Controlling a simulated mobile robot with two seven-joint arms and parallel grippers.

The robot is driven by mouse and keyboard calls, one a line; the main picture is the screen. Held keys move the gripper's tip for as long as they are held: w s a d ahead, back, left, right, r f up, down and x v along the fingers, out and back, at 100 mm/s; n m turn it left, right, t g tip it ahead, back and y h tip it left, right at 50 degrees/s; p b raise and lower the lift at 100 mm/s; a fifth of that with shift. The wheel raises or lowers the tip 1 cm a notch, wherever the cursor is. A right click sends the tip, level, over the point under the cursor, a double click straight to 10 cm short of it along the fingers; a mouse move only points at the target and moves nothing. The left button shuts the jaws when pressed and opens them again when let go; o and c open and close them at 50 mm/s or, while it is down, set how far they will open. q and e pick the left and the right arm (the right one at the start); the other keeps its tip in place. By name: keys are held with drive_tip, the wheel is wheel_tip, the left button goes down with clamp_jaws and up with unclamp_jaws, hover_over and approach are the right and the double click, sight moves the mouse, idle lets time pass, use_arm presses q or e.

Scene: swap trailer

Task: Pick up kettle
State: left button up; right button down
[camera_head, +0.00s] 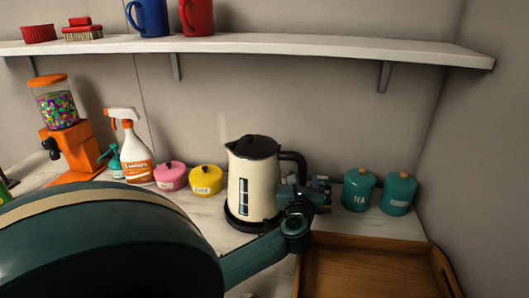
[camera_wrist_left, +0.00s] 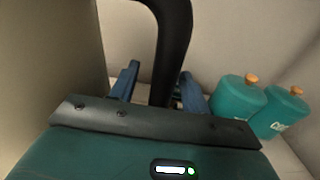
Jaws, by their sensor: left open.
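The cream kettle (camera_head: 250,185) with a black lid and black handle stands upright on its dark base on the counter. My left gripper (camera_head: 318,184) is at the handle, on the kettle's right side. In the left wrist view the black handle (camera_wrist_left: 174,45) passes down between the two blue fingers of my left gripper (camera_wrist_left: 157,84). The fingers are apart, one on each side of the handle, and I see no grip on it. The lower part of the handle is hidden behind the gripper body. My right gripper is not in view.
Teal canisters (camera_head: 359,190) stand right of the kettle, and a wooden tray (camera_head: 370,243) lies in front of them. Yellow (camera_head: 206,181) and pink (camera_head: 171,178) pots, a spray bottle (camera_head: 134,150) and a candy dispenser (camera_head: 64,130) stand left. A shelf (camera_head: 300,44) hangs above.

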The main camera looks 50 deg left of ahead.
use_arm(q)
drive_tip(key=shift+w+a, duration=0.1)
clamp_jaws()
idle(0.5)
idle(0.8)
drive_tip(key=shift+r, duration=0.3)
